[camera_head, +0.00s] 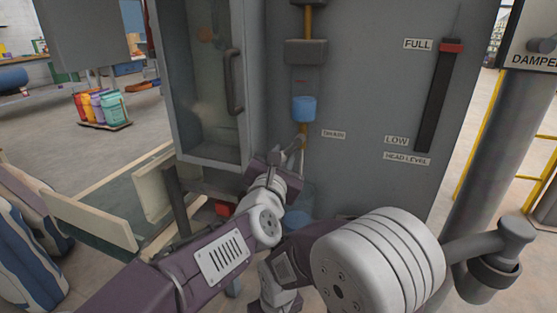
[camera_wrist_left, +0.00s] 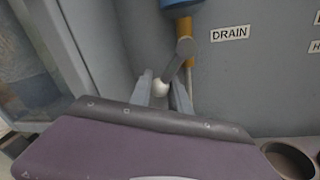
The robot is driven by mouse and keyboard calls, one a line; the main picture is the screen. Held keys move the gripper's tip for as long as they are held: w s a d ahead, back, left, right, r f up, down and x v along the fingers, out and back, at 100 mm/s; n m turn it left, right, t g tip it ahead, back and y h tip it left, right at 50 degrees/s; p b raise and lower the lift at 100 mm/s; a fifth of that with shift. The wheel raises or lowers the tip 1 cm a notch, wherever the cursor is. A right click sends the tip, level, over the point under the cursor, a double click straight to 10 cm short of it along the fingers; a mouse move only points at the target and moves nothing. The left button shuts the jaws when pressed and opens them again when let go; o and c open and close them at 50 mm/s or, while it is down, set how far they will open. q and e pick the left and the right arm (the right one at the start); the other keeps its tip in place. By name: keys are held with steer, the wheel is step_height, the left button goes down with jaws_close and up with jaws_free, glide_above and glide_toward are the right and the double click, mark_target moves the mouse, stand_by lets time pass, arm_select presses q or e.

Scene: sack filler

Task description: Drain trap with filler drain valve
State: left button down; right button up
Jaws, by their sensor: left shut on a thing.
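The trap has a blue bowl (camera_head: 304,109) on a yellow pipe against the grey panel, beside the DRAIN label (camera_head: 333,135). Just below the bowl is the drain valve, whose grey lever (camera_wrist_left: 176,62) slants down and left from its pivot to a pale round knob (camera_wrist_left: 161,88). My left gripper (camera_head: 287,155) is at the valve, below and left of the bowl. In the left wrist view its fingers (camera_wrist_left: 161,92) are shut on the knob, one on each side.
A glass-fronted cabinet door with a dark handle (camera_head: 233,82) stands just left of my left gripper. A head level gauge (camera_head: 440,98) is on the panel to the right. A grey post (camera_head: 487,130) stands further right. Striped sacks (camera_head: 30,235) are at lower left.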

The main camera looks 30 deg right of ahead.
arm_select(q)
steer(key=n, duration=0.1)
steer(key=s+f+n+b, duration=0.1)
steer(key=shift+d+n, duration=0.4)
steer(key=shift+s+d+f+n+g+b, duration=0.15)
steer(key=shift+s+d+n+g+b, duration=0.15)
steer(key=shift+n, duration=0.6)
steer(key=shift+s+d+f+n+g+b, duration=0.1)
steer(key=shift+s+d+n+g, duration=0.2)
steer(key=shift+n, duration=0.6)
steer(key=shift+s, duration=0.15)
steer(key=c, duration=1.2)
jaws_free()
steer(key=shift+c, duration=0.2)
steer(key=v, duration=0.9)
steer(key=shift+b, duration=0.4)
